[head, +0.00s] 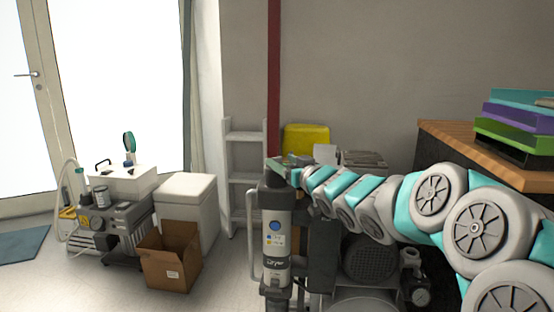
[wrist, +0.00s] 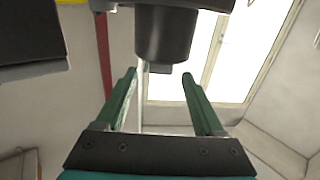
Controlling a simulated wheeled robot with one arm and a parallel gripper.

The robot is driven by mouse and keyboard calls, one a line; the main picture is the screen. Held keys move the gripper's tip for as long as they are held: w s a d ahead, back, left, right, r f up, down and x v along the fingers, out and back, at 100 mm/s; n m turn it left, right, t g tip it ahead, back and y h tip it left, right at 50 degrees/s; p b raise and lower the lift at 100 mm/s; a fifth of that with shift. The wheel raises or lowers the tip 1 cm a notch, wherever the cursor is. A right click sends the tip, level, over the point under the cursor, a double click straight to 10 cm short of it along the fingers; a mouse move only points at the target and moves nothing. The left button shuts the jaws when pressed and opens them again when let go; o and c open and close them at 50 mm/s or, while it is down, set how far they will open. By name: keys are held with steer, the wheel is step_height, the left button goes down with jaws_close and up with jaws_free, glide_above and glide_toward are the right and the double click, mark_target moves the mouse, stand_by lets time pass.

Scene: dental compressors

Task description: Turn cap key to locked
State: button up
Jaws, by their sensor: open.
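The dryer column (head: 276,240) stands left of centre in the head view, grey with a dark top part and a blue round mark. My arm reaches across from the right, and its gripper (head: 282,172) is at the column's top, partly hiding it. In the wrist view my gripper (wrist: 159,75) has two green fingers spread apart with nothing clamped between them. A dark cylindrical part (wrist: 165,32), apparently the column's top, lies just beyond the fingertips. A small tab (wrist: 158,68) at its end sits between the tips; I cannot tell whether it is the cap key, nor its setting.
A compressor motor (head: 370,260) stands right of the column, below my arm. A wooden-topped cabinet (head: 455,140) with stacked coloured trays (head: 515,125) is at the right. A cardboard box (head: 172,258) and another machine (head: 110,225) stand on the left floor. A red pipe (head: 273,80) runs up behind.

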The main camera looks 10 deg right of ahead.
mark_target(278, 158)
steer(key=shift+x, duration=1.8)
steer(key=shift+c, duration=0.2)
jaws_close()
